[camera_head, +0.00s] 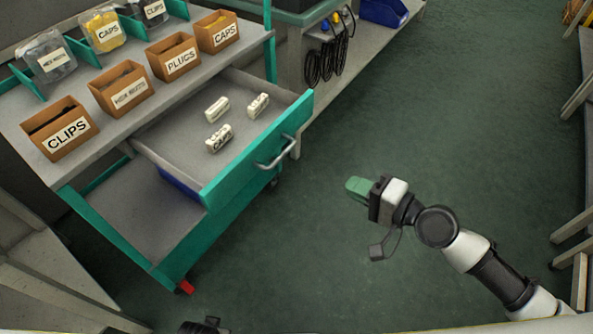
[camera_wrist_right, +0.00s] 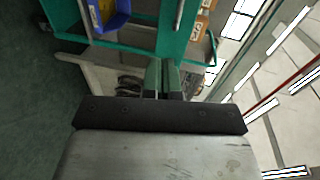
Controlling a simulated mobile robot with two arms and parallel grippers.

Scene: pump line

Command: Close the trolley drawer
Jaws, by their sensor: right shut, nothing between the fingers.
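The trolley (camera_head: 120,262) stands at the left of the head view. Its drawer (camera_head: 172,142) is pulled out, and several white pieces, one labelled CAPS, lie inside. The teal drawer front (camera_head: 228,180) carries a pale bar handle (camera_head: 276,153). My right gripper (camera_head: 354,187) has green fingers and is shut and empty. It is over the floor to the right of the handle, apart from it. In the right wrist view its fingers (camera_wrist_right: 162,78) are together, with teal trolley parts beyond. My left gripper's fingers do not show.
Orange boxes labelled CLIPS (camera_head: 66,134), PLUGS (camera_head: 181,62) and CAPS (camera_head: 224,37) stand on the trolley top. A bench with hanging black cables (camera_head: 320,64) is behind.

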